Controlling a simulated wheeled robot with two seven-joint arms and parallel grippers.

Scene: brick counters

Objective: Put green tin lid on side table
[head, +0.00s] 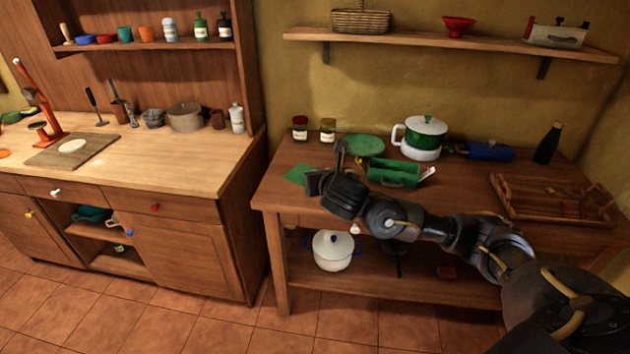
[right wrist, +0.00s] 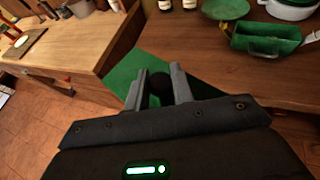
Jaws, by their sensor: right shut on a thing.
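The green tin lid (head: 297,175) is a flat green plate at the left end of the side table (head: 278,194). My right gripper (head: 326,169) is shut on the lid; in the right wrist view a dark round knob (right wrist: 158,83) sits between its fingers, with the lid (right wrist: 122,76) spread around them. I cannot tell whether the lid touches the tabletop or hovers just above it. The open green tin (head: 393,173) stands to the right, and also shows in the right wrist view (right wrist: 265,41). My left gripper is out of view.
Behind are two jars (head: 300,128), a green plate (head: 363,145) and a white-and-green pot (head: 420,137). A wooden tray (head: 510,208) and dark bottle (head: 548,143) stand at right. A floor gap separates the table from the left counter (head: 185,172).

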